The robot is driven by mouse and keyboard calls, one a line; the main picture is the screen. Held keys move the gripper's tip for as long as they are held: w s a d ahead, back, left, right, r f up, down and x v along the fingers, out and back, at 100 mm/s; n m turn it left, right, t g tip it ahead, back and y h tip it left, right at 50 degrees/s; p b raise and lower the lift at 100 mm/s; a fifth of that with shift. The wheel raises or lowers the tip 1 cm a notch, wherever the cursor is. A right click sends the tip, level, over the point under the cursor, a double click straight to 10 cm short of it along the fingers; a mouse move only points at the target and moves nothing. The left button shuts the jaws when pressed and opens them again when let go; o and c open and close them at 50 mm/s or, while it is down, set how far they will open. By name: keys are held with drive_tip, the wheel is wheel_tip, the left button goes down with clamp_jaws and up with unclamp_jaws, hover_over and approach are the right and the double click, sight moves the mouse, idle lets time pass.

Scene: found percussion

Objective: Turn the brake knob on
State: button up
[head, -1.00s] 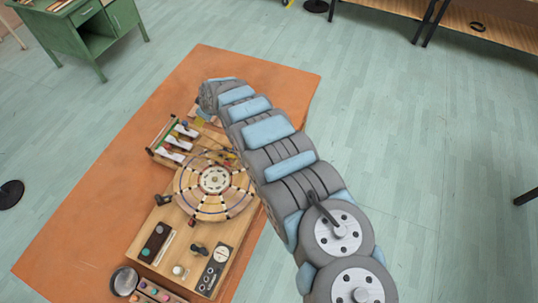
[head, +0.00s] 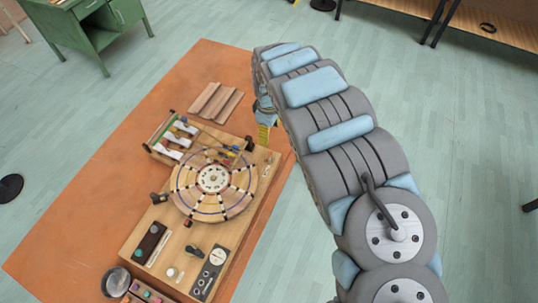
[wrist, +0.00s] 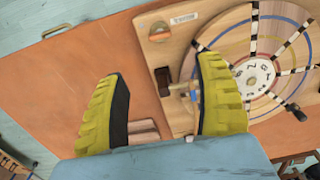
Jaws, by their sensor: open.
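A wooden board (head: 131,243) carries a large round wheel (head: 213,179) with coloured rings and spokes; the wheel also shows at the right of the wrist view (wrist: 272,42). A dark block (head: 249,143) stands at the board's upper right and shows between my fingers in the wrist view (wrist: 162,79). A round wooden knob (wrist: 159,31) sits beside a small label near the board's corner. I cannot tell which part is the brake knob. My gripper (wrist: 163,68) is open and empty above the board's edge; in the head view its yellow finger (head: 263,134) is partly hidden by my arm.
White hammer-like parts (head: 174,142) stand at the board's upper left. Brown slats (head: 215,101) lie beyond it on the orange table (head: 90,190). Dark controls (head: 193,251) and a metal bowl (head: 115,281) are at the near end. A green desk (head: 85,25) stands farther back.

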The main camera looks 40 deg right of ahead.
sight(269, 155)
wheel_tip(269, 155, down, 11)
drive_tip(key=shift+w+a+r, duration=0.1)
drive_tip(key=shift+f+b, duration=0.35)
drive_tip(key=shift+f, duration=1.45)
drive_tip(key=c, duration=1.2)
